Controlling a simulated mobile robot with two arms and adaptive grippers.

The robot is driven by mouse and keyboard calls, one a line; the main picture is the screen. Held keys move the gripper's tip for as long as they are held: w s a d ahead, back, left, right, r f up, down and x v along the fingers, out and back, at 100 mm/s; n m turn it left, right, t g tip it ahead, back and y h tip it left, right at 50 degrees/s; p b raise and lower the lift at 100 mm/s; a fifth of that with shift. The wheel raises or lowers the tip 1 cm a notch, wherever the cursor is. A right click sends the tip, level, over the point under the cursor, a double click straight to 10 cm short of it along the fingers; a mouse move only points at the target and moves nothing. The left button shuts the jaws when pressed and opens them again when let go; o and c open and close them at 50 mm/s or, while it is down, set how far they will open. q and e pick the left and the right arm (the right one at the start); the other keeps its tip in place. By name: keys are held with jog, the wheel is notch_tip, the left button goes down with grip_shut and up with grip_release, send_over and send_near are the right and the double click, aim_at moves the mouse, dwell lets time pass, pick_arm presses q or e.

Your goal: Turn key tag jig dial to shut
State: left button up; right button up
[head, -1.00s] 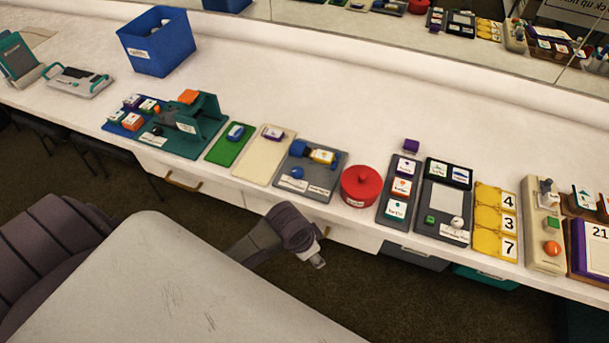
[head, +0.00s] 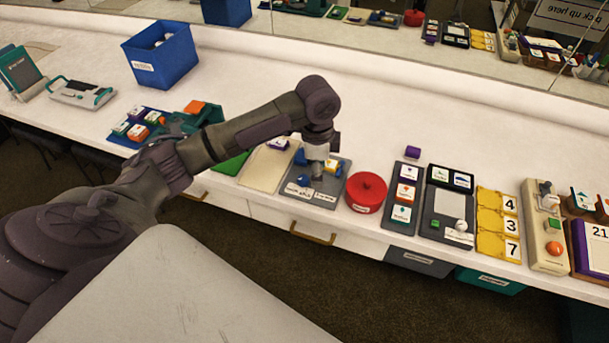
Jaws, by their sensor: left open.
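A grey board (head: 338,183) near the front edge of the counter looks like the key tag jig. It carries a blue round knob (head: 304,180), a blue part at the back, a yellow piece (head: 333,166) with a white tag, and white labels at its front that are too small to read. My left gripper (head: 317,176) points down over the middle of this board, open, just right of the blue knob. It hides part of the board, and I cannot tell whether it touches anything. My right gripper is out of view.
A red round lidded pot (head: 366,193) stands close to the right of the board. A cream board (head: 262,170) lies close to its left. Further right are a dark board with tags and a yellow number rack (head: 491,225). A blue bin (head: 160,55) stands at the back left.

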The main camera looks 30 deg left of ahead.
pick_arm(q)
notch_tip(320, 180, up, 6)
send_over(303, 178)
jog(key=shift+g, duration=0.3)
notch_tip(303, 178, down, 13)
jog(key=shift+w+f+p, duration=0.1)
jog(key=shift+f+p, duration=0.05)
jog(key=shift+p, duration=0.25)
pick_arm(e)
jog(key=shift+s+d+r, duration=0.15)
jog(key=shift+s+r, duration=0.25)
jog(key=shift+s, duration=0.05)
pick_arm(q)
grip_shut()
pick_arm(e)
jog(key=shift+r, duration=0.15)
